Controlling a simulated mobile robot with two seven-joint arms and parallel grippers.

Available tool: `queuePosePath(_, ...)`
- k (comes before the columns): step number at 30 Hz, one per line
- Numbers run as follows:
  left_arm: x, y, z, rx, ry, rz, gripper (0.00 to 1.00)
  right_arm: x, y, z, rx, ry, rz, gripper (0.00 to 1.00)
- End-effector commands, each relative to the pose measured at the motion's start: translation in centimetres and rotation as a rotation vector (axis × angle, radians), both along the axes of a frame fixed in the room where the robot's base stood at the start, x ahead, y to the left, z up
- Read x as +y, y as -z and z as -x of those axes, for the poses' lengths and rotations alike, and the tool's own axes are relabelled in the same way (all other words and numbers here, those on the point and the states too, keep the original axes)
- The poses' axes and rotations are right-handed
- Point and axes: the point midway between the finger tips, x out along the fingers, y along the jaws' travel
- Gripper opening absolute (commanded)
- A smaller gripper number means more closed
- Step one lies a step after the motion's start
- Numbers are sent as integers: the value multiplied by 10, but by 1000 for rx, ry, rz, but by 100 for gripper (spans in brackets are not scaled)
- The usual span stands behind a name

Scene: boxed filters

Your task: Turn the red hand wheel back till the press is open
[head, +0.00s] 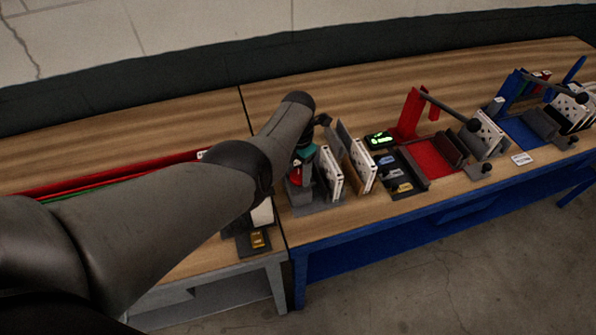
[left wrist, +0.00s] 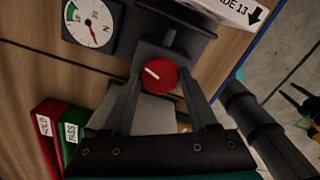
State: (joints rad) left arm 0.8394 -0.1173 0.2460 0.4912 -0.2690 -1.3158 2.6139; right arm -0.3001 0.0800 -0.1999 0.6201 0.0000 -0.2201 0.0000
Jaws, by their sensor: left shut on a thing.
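The red hand wheel (left wrist: 158,76), with a white mark pointing to the upper left, sits on a dark grey press (left wrist: 178,48) in the left wrist view. My left gripper (left wrist: 160,84) has one finger on each side of the wheel and is shut on it. In the head view the left gripper (head: 298,170) points down beside upright white filters (head: 331,173), mostly hidden by my arm. A round dial (left wrist: 93,27) with a red needle lies next to the press; its needle points to the lower right. How far the press is open cannot be told.
Red and green bins (left wrist: 50,130), marked HOLD and PASS, stand left in the wrist view. The back tabletop (head: 330,75) is clear.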

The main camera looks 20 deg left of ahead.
Motion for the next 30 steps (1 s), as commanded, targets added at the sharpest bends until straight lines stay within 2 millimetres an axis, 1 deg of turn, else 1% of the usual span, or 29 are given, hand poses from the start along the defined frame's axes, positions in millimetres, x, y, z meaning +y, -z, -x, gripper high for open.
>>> queuePosePath(1, 0, -2, -3, -8, -21, 0, 3, 0, 0, 0, 0, 0, 0, 50)
queuePosePath(9, 0, -3, -3, -7, -87, -1, 3, 0, 1, 0, 0, 0, 0, 50)
queuePosePath(23, 0, -3, -3, -9, -96, -1, 3, 0, 1, 0, 0, 0, 0, 50)
queuePosePath(24, 0, -3, -3, -8, -96, 0, 64, 0, 1, 0, 0, 0, 0, 50)
queuePosePath(30, 0, -2, -2, -4, -95, 0, 86, 0, 1, 0, 0, 0, 0, 50)
